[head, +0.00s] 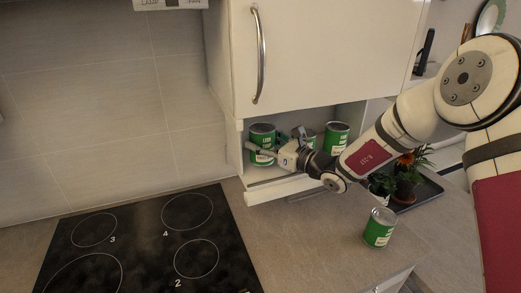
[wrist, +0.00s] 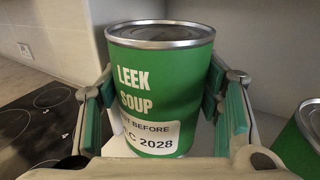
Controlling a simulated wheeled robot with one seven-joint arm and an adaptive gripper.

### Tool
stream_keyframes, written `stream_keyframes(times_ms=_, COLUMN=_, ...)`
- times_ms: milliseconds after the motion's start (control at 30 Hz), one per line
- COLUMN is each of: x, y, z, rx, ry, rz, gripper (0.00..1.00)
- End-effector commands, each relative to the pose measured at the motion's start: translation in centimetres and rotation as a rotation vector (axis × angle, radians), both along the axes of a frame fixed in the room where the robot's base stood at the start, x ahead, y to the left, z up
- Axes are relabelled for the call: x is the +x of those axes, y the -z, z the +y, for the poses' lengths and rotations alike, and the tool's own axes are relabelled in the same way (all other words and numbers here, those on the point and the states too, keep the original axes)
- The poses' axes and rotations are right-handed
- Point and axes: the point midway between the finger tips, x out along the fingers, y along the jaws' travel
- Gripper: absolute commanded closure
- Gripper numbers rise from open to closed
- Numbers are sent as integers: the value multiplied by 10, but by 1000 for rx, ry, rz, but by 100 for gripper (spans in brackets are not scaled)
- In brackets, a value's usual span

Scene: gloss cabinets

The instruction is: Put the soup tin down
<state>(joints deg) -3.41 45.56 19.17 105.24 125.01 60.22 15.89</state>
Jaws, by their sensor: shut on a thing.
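A green soup tin with a grey metal lid (wrist: 160,85) fills the middle of the wrist view, upright, its label reading "LEEK SOUP". In the head view this tin (head: 262,131) is at the left end of the open shelf under the white cabinet. My gripper (head: 266,152) reaches in from the right and is shut on the tin; in the wrist view its green-padded fingers (wrist: 164,115) lie on both sides. Whether the tin's base touches the shelf (head: 283,186) is hard to tell.
Another green tin (head: 337,137) stands to the right on the shelf, with one partly hidden behind my gripper. A further tin (head: 380,228) stands on the counter (head: 310,235). Potted plants (head: 407,172) sit on a dark tray at right. A black hob (head: 150,245) is at left.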

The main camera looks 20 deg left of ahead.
Motion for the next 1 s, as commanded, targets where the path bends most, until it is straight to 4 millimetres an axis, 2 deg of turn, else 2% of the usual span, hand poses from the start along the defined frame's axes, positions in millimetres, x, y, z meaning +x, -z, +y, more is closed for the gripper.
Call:
stream_keyframes(times_ms=233, x=15, y=1, z=14, rx=2, ry=-1, rz=-3, gripper=95)
stream_keyframes(times_ms=400, x=12, y=26, z=12, rx=1, ry=-1, rz=0, gripper=95)
stream_keyframes(times_ms=500, x=12, y=34, z=12, rx=2, ry=-1, rz=-1, gripper=95)
stream_keyframes(times_ms=867, x=13, y=37, z=12, rx=2, ry=0, rz=-2, gripper=95)
stream_keyframes(times_ms=900, x=13, y=39, z=11, rx=0, ry=0, rz=0, gripper=39)
stream_keyframes(times_ms=933, x=13, y=39, z=11, rx=0, ry=0, rz=0, gripper=33)
stream_keyframes(times_ms=1000, x=13, y=39, z=11, rx=0, ry=0, rz=0, gripper=33)
